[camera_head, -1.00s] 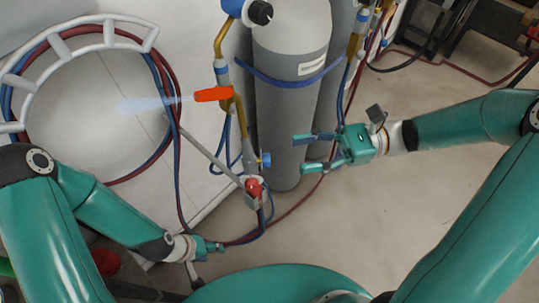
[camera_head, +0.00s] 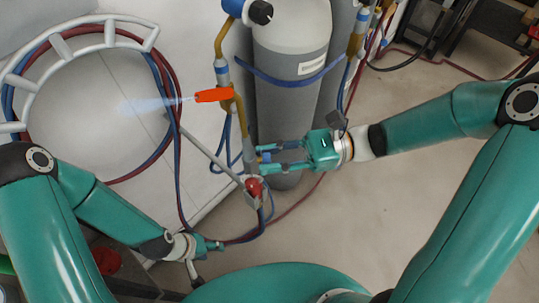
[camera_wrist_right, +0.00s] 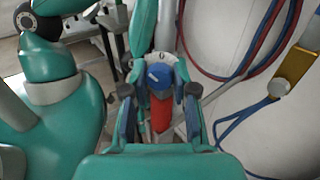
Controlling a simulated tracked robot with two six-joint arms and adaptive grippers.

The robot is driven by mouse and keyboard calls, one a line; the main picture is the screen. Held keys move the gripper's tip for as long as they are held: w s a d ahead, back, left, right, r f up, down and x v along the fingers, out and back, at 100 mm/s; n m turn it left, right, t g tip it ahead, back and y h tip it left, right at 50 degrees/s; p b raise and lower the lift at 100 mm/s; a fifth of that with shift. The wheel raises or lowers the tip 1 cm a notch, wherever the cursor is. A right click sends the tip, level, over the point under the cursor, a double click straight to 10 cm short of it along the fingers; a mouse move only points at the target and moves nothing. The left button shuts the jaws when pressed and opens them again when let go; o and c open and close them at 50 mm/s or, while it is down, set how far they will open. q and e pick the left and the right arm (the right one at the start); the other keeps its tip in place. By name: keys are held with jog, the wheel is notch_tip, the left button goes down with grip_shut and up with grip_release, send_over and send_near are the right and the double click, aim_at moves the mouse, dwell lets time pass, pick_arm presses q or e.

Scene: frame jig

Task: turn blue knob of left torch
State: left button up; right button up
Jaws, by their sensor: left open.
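The left torch (camera_head: 222,72) stands upright in front of the grey cylinder, with a brass tube and a red knob (camera_head: 253,187) low on it. Its blue knob (camera_wrist_right: 160,76) shows in the right wrist view between my right gripper's fingers, above the red knob (camera_wrist_right: 161,115). In the head view the fingers mostly hide the blue knob. My right gripper (camera_head: 256,160) is open, its fingers on either side of the blue knob; contact cannot be told. It also shows in the right wrist view (camera_wrist_right: 159,93). My left gripper (camera_head: 214,246) is open and empty, low and left of the torch.
A pale blue flame (camera_head: 150,104) points left from an orange piece (camera_head: 213,95) on the torch. Grey cylinders (camera_head: 292,95) stand behind. Red and blue hoses (camera_head: 172,150) hang from a white ring rack (camera_head: 92,28).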

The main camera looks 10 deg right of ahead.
grip_shut()
jog(key=shift+m+p, duration=0.7)
jog(key=shift+p, duration=0.1)
jog(key=o, duration=0.6)
grip_release()
jog(key=shift+o, duration=0.2)
jog(key=shift+d, duration=0.15)
jog(key=d, duration=1.1)
jog(key=shift+d+f, duration=0.2)
jog(key=shift+d, duration=0.2)
jog(key=shift+s, duration=0.1)
